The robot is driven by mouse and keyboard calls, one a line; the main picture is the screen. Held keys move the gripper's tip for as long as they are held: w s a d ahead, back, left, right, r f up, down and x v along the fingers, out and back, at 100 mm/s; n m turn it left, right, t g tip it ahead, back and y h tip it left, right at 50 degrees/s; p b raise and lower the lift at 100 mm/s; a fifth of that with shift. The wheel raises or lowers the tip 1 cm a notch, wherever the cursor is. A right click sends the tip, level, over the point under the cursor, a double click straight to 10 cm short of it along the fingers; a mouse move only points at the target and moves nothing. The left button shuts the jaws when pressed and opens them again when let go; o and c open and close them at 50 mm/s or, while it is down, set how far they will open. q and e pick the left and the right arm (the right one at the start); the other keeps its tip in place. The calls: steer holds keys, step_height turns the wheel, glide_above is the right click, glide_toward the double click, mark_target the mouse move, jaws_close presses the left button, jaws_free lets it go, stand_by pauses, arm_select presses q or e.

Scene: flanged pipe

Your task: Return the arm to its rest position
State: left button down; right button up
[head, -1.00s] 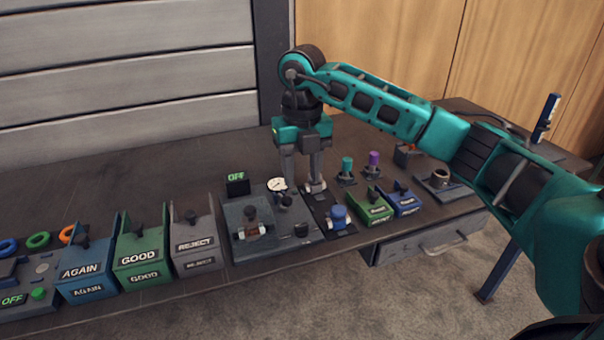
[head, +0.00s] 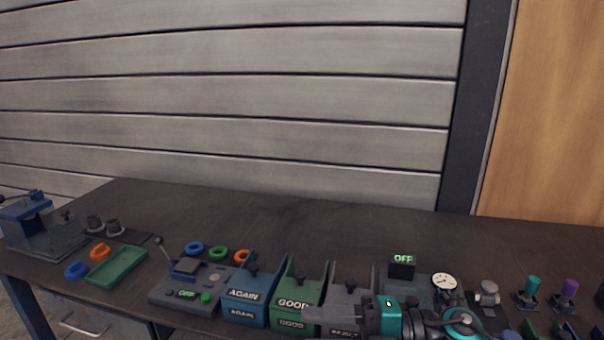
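My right gripper (head: 325,316) is low at the bottom edge of the head view, with its teal wrist (head: 390,315) behind it. Its grey fingers point left, in front of the REJECT bin (head: 350,285) and partly over its label. I see the fingers nearly side-on, so I cannot tell whether they are open or shut. I see nothing held in them. Most of the arm is cut off by the bottom edge. My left gripper is not in view.
The dark bench (head: 290,220) has clear space behind its stations. The AGAIN bin (head: 247,300) and GOOD bin (head: 297,295) stand left of the gripper. A gauge (head: 444,282), an OFF display (head: 402,262) and teal and purple pegs (head: 569,289) are to the right.

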steer(key=d+f+m+t+h, duration=0.5)
steer(key=m+t, duration=0.3)
steer(key=m, duration=0.3)
steer(key=d+f+m+t+h, duration=0.45)
steer(key=m+t, duration=0.25)
steer(key=m, duration=0.5)
steer(key=s+d+f+m+g+h, duration=0.2)
steer(key=s+f+m+g+h, duration=0.1)
steer(key=s+f, duration=0.2)
steer(key=s+d+f+m+g+h, duration=0.2)
steer(key=s+f, duration=0.4)
steer(key=f, duration=0.4)
steer(key=shift+d+m+g+h, duration=0.4)
steer(key=shift+d+m+h, duration=0.25)
steer(key=shift+m, duration=0.15)
